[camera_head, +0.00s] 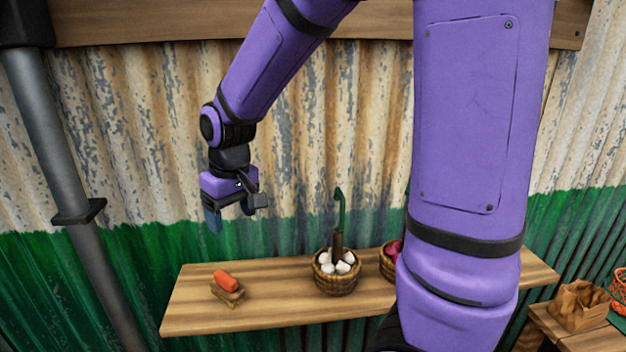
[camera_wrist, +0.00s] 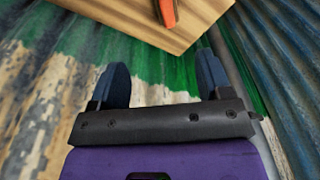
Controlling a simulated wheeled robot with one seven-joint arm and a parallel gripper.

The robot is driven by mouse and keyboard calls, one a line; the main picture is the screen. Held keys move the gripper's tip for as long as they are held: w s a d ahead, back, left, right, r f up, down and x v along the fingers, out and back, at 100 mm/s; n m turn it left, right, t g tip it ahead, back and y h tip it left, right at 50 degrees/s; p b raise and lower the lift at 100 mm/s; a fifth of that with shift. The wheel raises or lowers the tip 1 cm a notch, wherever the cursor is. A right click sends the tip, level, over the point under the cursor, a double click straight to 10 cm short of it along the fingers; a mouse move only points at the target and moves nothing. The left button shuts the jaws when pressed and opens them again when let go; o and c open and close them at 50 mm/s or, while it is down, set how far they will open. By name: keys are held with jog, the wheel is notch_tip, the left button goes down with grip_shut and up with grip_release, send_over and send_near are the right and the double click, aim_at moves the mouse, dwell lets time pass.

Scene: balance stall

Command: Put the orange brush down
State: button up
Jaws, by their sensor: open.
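The orange brush (camera_head: 226,281) lies on the left part of the wooden shelf (camera_head: 190,318), with tan-brown parts showing below its orange top. Part of it also shows at the top edge of the wrist view (camera_wrist: 168,12), where the rest is cut off. My gripper (camera_head: 231,213) is in the air above the brush and apart from it. Its two dark blue fingers are spread with nothing between them, as the wrist view (camera_wrist: 162,70) also shows.
A basket (camera_head: 336,285) of white bulbs with a green-hooked upright stands mid-shelf. A basket of dark pink items (camera_head: 388,262) is partly hidden by my arm. A paper bag (camera_head: 580,305) stands at lower right. A corrugated wall (camera_head: 290,150) rises behind the shelf.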

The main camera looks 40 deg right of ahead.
jog(key=s+d+r+t, duration=0.2)
jog(key=s+r, duration=0.4)
jog(key=s, duration=0.3)
jog(key=s+d+r+m+t, duration=0.1)
jog(key=s+d+r, duration=0.1)
jog(key=s+r, duration=0.4)
jog(key=s, duration=0.4)
jog(key=shift+d+r+m+t, duration=0.15)
jog(key=shift+d+m+t, duration=0.15)
jog(key=shift+d+t, duration=0.1)
